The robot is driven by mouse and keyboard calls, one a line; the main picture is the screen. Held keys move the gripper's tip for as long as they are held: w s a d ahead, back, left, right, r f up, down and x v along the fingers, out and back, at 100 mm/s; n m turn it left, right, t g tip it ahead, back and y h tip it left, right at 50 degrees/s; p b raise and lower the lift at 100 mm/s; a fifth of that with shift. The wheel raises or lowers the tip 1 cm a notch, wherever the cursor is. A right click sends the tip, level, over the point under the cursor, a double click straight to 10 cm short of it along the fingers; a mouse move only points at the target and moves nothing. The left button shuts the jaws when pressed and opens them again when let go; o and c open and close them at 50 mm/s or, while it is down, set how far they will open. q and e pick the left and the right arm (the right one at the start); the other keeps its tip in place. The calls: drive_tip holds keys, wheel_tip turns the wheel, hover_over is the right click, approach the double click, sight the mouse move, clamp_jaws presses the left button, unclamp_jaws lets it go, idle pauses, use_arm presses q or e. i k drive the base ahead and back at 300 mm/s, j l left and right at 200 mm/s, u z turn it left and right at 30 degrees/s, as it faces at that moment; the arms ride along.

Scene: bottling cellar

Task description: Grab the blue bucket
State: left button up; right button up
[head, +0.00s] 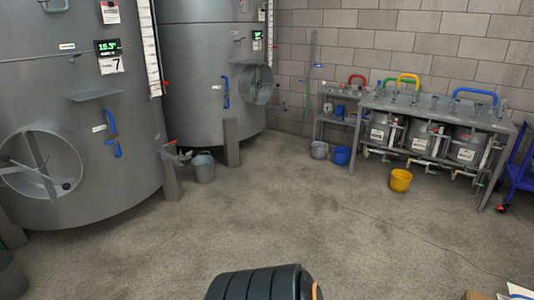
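The blue bucket (341,156) stands upright on the floor at the back, right of centre, at the foot of a small grey side stand. A grey bucket (319,150) stands just to its left. The blue bucket is small and far off, and its handle cannot be made out. Neither of my grippers is in view.
Two large steel tanks (75,130) fill the left. A grey bucket (203,168) stands between them. A metal bench (435,108) with steel vessels stands at the back right, with a yellow bucket (401,180) before it. A blue cart (522,165) is far right. The middle floor is clear.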

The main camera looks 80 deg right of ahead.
sight(342, 155)
drive_tip(key=z, duration=3.4)
drive_tip(key=i+j+u, duration=0.1)
drive_tip(key=i+u, duration=0.4)
drive_tip(key=i, duration=3.2)
drive_tip(key=i+j, duration=0.1)
drive_tip(key=i, duration=2.3)
